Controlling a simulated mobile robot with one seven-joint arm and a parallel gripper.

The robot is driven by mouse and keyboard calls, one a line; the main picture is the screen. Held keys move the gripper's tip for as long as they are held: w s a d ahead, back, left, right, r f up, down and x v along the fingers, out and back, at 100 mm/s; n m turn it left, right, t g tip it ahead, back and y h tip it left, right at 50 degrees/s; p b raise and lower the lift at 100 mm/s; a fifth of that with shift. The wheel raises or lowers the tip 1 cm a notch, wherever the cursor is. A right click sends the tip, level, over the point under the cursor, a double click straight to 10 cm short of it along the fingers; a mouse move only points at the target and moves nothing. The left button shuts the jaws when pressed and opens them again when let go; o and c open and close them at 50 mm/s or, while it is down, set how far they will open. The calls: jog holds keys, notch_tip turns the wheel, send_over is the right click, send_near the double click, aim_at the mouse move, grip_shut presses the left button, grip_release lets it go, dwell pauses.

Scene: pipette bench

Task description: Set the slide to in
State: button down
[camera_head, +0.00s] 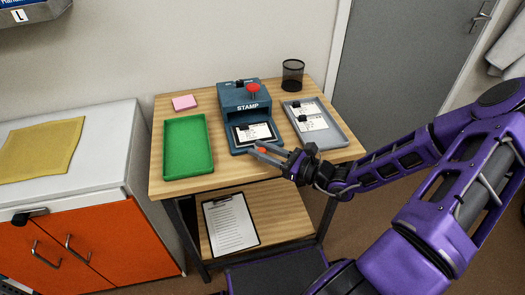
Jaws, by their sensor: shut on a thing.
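The blue stamp machine (232,97) stands at the middle of the wooden table, with a red knob (253,89) on top and "STAMP" on its front. Its slide (240,147) sticks out toward the front of the table, with a white label card (254,132) lying on it. My gripper (261,149) is at the front end of the slide, reaching in from the right. It is shut on a small orange-red handle there, which shows between the fingers. The fingers partly cover the slide's front edge.
A green tray (166,149) lies left of the machine and a grey tray (341,133) with cards lies right of it. A pink note pad (184,102) and a black mesh cup (293,75) stand at the back. A clipboard (231,225) lies on the lower shelf.

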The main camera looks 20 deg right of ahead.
aim_at(256, 138)
jog(key=w+p, duration=0.1)
jog(key=w, duration=0.6)
jog(key=shift+w, duration=0.1)
jog(key=c, duration=0.6)
grip_release()
jog(key=p+v, duration=0.1)
jog(key=v, duration=1.6)
jog(key=shift+d+p, duration=0.2)
jog(key=shift+p, duration=0.1)
jog(key=shift+r, duration=0.1)
